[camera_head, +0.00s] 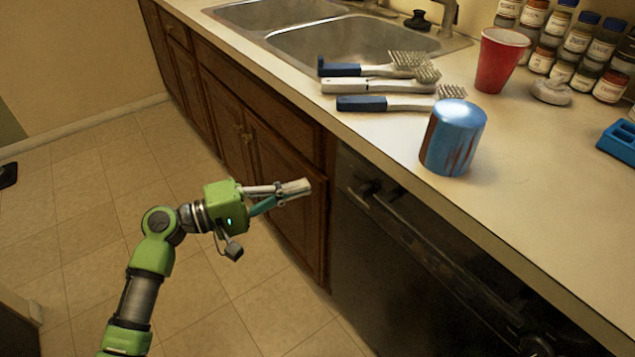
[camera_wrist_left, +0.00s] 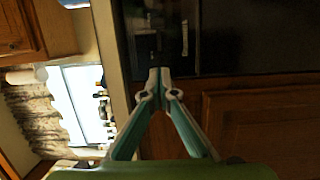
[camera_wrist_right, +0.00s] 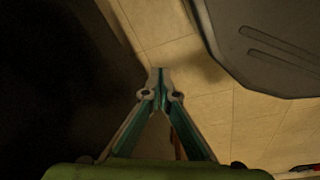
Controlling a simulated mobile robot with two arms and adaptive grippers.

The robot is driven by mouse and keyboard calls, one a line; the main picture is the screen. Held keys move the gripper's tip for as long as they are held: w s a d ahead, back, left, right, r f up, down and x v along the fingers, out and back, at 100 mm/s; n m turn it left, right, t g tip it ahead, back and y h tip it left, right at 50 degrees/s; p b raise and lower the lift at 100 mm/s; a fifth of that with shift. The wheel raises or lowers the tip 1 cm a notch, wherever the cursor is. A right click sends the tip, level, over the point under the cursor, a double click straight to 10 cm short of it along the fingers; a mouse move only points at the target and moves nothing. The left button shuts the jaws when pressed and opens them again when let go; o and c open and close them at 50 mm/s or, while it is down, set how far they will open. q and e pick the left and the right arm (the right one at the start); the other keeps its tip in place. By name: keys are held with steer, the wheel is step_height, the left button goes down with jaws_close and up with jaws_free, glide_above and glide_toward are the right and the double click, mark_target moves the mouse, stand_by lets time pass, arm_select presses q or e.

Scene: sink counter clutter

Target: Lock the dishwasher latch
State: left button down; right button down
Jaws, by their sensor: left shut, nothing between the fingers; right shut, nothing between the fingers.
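The black dishwasher (camera_head: 385,255) is set under the counter, its front facing the floor area. A dark latch-like part (camera_head: 368,188) shows at the upper left of its front; it is too dark to tell its position. In the left wrist view the dishwasher front (camera_wrist_left: 240,40) is dark, with a dark boxy part (camera_wrist_left: 147,45) ahead of the fingertips. My left gripper (camera_head: 306,186) is shut and empty, left of the latch and apparently apart from it. Its closed tips also show in the left wrist view (camera_wrist_left: 158,74). My right gripper (camera_wrist_right: 158,76) is shut and empty, outside the head view.
The counter (camera_head: 540,200) holds a blue can (camera_head: 453,138), a red cup (camera_head: 499,62), several brushes (camera_head: 385,104), spice jars (camera_head: 607,42) and a blue item (camera_head: 620,141). A sink (camera_head: 340,45) lies behind. Wooden cabinets (camera_head: 270,165) adjoin the dishwasher. The tiled floor (camera_head: 90,225) is mostly clear.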

arm_select(q)
steer(key=shift+v, duration=1.15)
arm_select(e)
steer(key=shift+w+a+r, duration=0.25)
steer(key=shift+w+r, duration=0.15)
steer(key=shift+w, duration=0.05)
steer(key=shift+w+a+r, duration=0.1)
steer(key=shift+w+a, duration=0.05)
steer(key=shift+w, duration=0.2)
